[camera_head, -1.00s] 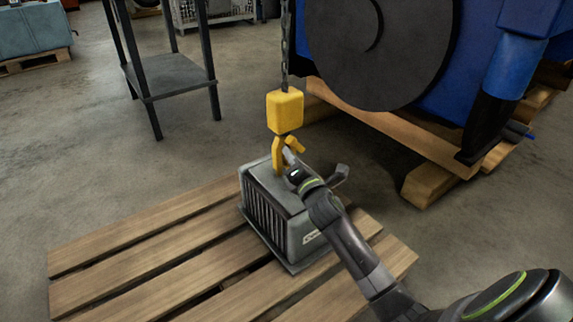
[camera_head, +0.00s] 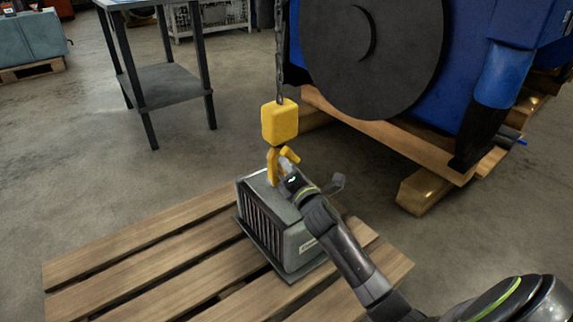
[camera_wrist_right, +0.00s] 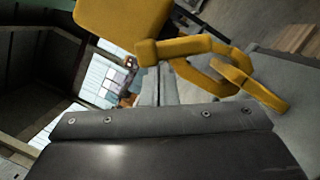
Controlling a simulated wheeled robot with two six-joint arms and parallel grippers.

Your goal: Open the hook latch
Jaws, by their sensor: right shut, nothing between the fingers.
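A yellow hook block (camera_head: 280,122) hangs on a chain, with a yellow hook (camera_head: 273,165) below it and a latch piece (camera_head: 290,155) angled out to the right. The hook hangs just above a grey finned unit (camera_head: 285,215). My right gripper (camera_head: 284,172) is at the hook's right side, just below the latch. In the right wrist view my gripper's fingers (camera_wrist_right: 158,86) are together with nothing between them. The hook (camera_wrist_right: 190,48) and its latch (camera_wrist_right: 250,84) lie just beyond and to the right of the fingertips. Whether they touch cannot be told. My left gripper does not show.
The grey unit stands on a wooden pallet (camera_head: 130,258). A blue engine (camera_head: 470,60) with a dark round disc stands on timber at upper right. A dark metal table (camera_head: 165,85) stands at upper left. The floor between is clear.

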